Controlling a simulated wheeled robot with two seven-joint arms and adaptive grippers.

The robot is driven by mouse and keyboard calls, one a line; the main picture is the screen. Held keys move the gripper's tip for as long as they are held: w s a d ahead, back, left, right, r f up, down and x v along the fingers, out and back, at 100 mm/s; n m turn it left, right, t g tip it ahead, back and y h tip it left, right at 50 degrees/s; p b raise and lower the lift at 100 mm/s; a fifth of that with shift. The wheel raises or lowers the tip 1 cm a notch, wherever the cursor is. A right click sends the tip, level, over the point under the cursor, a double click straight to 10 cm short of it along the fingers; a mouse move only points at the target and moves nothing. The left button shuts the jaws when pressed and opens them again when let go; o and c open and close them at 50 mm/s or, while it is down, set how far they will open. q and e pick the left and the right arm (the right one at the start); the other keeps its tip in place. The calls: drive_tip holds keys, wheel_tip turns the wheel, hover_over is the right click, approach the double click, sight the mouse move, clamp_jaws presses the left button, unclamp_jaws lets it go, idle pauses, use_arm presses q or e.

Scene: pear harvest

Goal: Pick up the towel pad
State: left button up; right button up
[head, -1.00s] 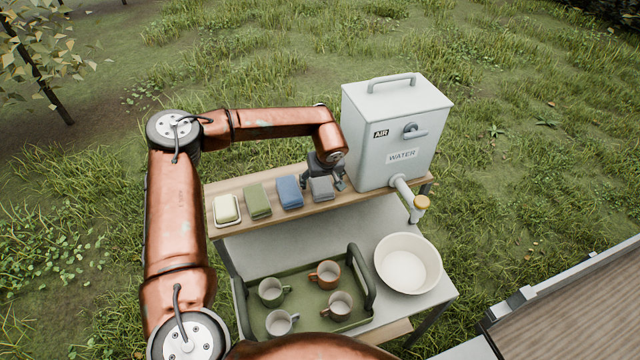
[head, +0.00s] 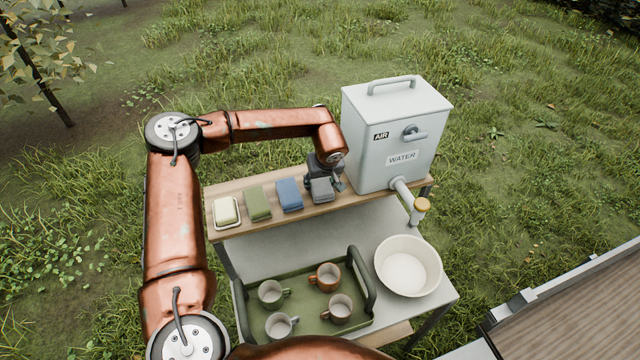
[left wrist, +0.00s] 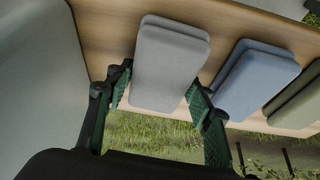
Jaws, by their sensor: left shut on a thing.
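A grey folded towel pad (head: 321,189) lies at the right end of the row on the wooden shelf. In the left wrist view the grey pad (left wrist: 168,62) sits between the two green-lined fingers. My left gripper (head: 325,182) is shut on its sides, and the pad still appears to be at shelf level. The left gripper also shows in the left wrist view (left wrist: 160,98). My right gripper is not in view.
A blue pad (head: 289,194), a green pad (head: 258,203) and a soap bar in a dish (head: 226,211) lie to the left. The water tank (head: 390,135) stands close on the right. Below are a green tray (head: 305,298) with several mugs and a white basin (head: 408,265).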

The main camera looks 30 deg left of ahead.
use_arm(q)
drive_tip(key=shift+r, duration=0.4)
drive_tip(key=v, duration=0.3)
drive_tip(key=s+b+v, duration=0.1)
drive_tip(key=v, duration=0.5)
drive_tip(key=shift+s+d, duration=0.4)
drive_tip(key=shift+s, duration=0.1)
drive_tip(key=s+d+r+b, duration=0.1)
drive_tip(key=s+d+r, duration=0.2)
drive_tip(key=s, duration=0.4)
drive_tip(key=shift+d+r+b, duration=0.25)
drive_tip(key=shift+d+b, duration=0.1)
drive_tip(key=shift+d, duration=0.55)
